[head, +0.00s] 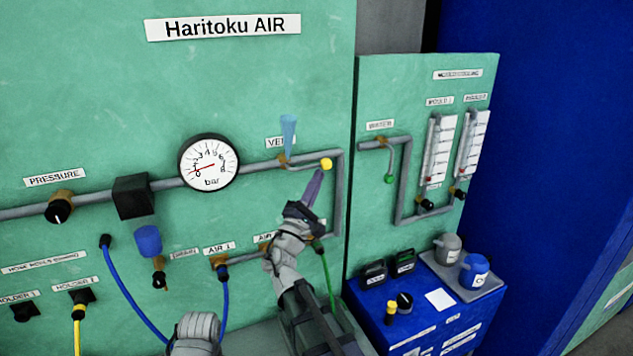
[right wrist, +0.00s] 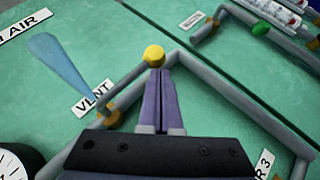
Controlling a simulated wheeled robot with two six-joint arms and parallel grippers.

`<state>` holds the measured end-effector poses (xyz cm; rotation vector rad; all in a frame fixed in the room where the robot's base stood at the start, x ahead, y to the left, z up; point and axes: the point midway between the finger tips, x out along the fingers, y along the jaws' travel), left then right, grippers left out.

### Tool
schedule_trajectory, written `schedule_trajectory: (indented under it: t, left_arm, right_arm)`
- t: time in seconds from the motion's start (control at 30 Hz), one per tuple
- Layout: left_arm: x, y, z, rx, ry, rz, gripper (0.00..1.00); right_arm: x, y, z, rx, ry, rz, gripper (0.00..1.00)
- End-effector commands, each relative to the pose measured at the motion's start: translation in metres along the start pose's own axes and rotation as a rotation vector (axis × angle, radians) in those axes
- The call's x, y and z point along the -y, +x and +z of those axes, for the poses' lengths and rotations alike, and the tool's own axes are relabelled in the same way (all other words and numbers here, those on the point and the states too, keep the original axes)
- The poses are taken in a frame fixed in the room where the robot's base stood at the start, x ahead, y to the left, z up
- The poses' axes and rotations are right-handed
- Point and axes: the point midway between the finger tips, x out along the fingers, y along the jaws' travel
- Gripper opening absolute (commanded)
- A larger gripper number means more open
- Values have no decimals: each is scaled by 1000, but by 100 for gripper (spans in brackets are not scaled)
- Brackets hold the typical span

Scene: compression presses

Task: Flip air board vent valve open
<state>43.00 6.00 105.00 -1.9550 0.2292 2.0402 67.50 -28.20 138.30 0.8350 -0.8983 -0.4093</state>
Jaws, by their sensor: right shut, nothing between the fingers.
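The vent valve (head: 284,160) is a brass fitting on the grey pipe under the VENT label (head: 279,142). Its grey lever runs right to a yellow knob (head: 327,164); the knob also shows in the right wrist view (right wrist: 153,55). A pale blue translucent cone (head: 288,132) spreads out from the valve. My right gripper (head: 318,176) is shut and empty, its purple fingertips just below the yellow knob. In the right wrist view the fingertips (right wrist: 160,72) look very close to the knob; contact cannot be told. My left gripper's fingers are not seen.
A pressure gauge (head: 209,163), its red needle toward the lower left, sits on the pipe left of the valve. Air hoses hang below. A water panel (head: 412,85) stands right. A blue cabinet (head: 415,318) with containers stands below it.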

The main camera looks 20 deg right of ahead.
Motion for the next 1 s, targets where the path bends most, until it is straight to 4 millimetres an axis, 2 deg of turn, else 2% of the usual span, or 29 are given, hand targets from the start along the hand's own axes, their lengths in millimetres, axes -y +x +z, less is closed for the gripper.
schedule_trajectory:
  t: [0.27, 0.43, 0.8, 1.0]
  left_arm:
    - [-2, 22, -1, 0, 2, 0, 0]
    - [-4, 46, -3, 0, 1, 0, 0]
    - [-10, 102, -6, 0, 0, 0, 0]
    - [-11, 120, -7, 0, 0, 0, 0]
  right_arm:
    - [16, -12, -12, 0, 0, 0, 0]
    - [32, -24, -25, 1, 0, 0, 0]
    - [76, -76, -11, 1, -1, 0, 0]
    - [90, -93, -6, 1, -1, 0, 0]
